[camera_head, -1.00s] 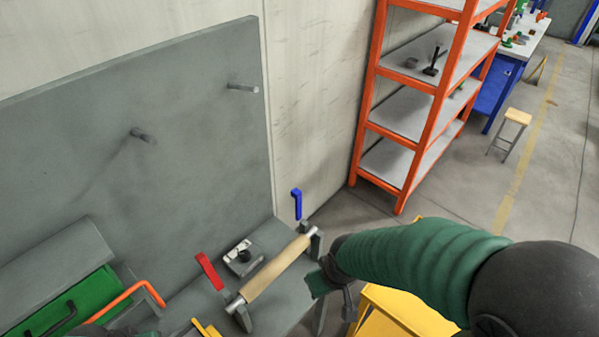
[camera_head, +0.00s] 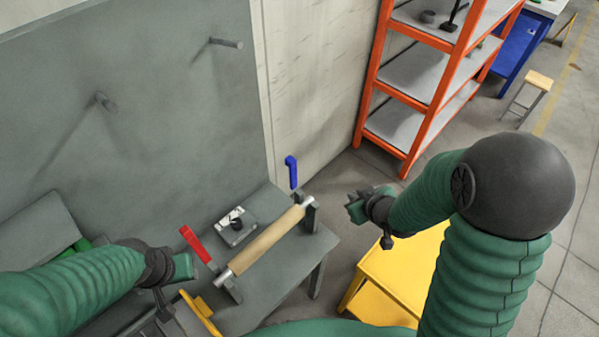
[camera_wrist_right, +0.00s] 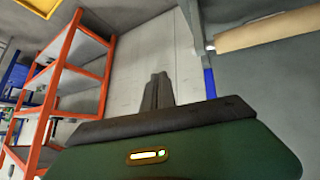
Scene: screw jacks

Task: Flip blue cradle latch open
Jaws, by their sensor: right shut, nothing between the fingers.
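The blue latch (camera_head: 291,171) stands upright at the far right end of the bench, by the dark cradle post (camera_head: 310,213) that holds one end of the wooden roller (camera_head: 262,244). My right gripper (camera_head: 352,206) is shut and empty, to the right of the blue latch and apart from it. In the right wrist view, my right gripper's fingers (camera_wrist_right: 156,92) are together, with the blue latch (camera_wrist_right: 209,83) to their right, partly hidden by the gripper body. My left gripper (camera_head: 190,266) is near the red latch (camera_head: 194,243); its finger opening is unclear.
The grey bench (camera_head: 283,266) carries a small metal block with a dark knob (camera_head: 236,224). A yellow cabinet (camera_head: 405,275) stands below my right arm. An orange shelf rack (camera_head: 420,90) is behind. The grey wall panel (camera_head: 130,130) has two pegs.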

